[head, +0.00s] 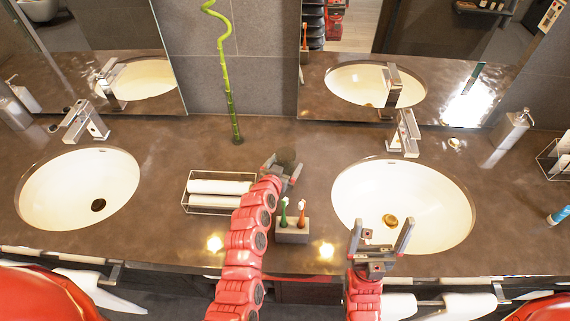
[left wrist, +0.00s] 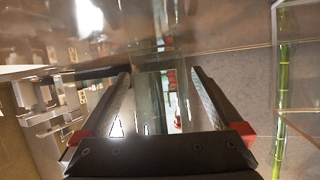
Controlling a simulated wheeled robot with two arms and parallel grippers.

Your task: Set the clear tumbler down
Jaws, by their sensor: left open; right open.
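The clear tumbler (left wrist: 158,72) shows faintly in the left wrist view, upright between my left gripper's two fingers. In the head view a small dark round shape (head: 286,156) at that gripper's tip seems to be the tumbler; its base is hidden. My left gripper (head: 281,172) is open around the tumbler, over the counter between the two sinks. It also shows in the left wrist view (left wrist: 161,92), with a finger on each side. I cannot tell whether a finger touches the glass. My right gripper (head: 381,236) is open and empty over the front of the right sink.
A rack with rolled white towels (head: 218,190) and a toothbrush holder (head: 292,232) stand close by my left arm. A green bamboo stalk (head: 230,95) rises behind. The left sink (head: 75,185), right sink (head: 400,195) and faucets (head: 405,135) flank the counter (head: 170,150). Mirrors are behind.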

